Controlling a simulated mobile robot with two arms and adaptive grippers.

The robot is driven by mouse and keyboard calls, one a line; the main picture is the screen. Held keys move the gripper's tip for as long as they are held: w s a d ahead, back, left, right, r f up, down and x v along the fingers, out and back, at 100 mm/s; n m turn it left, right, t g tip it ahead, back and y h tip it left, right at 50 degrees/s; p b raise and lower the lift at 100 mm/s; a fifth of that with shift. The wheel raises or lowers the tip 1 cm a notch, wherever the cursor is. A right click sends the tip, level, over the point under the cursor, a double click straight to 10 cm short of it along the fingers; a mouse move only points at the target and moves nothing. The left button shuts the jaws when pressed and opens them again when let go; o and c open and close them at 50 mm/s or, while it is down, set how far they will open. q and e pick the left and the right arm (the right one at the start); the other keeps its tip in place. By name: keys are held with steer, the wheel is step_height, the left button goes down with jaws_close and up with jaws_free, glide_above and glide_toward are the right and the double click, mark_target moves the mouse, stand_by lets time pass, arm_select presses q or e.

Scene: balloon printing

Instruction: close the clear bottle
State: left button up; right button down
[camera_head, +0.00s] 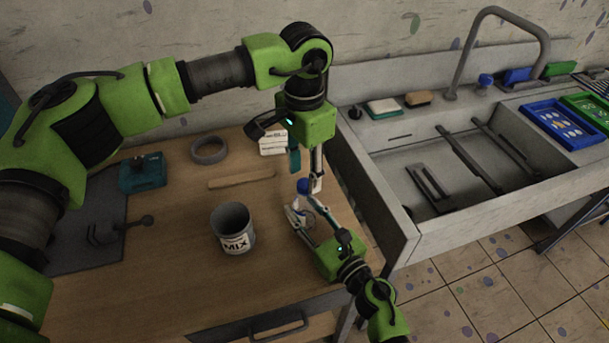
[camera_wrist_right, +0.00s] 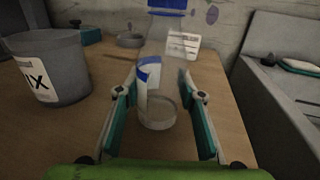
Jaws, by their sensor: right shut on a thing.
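The clear bottle (camera_wrist_right: 153,82) stands upright near the table's right edge, with a blue and white label. It also shows in the head view (camera_head: 301,212), partly hidden by my grippers. My right gripper (camera_head: 307,212) is shut on its body, one finger on each side; the fingers also show in the right wrist view (camera_wrist_right: 159,95). A blue cap (camera_head: 303,186) is at the bottle's top; I cannot tell whether it is seated. My left gripper (camera_head: 305,180) points down from above, its fingers apart, close to the cap. The cap's lower part shows in the wrist view (camera_wrist_right: 168,8).
A grey MIX can (camera_head: 232,229) stands left of the bottle. The sink (camera_head: 417,240) is at the right.

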arm_select(q)
step_height(320, 180, up, 2)
steer(key=shift+r, duration=0.25)
steer(key=shift+c, duration=0.4)
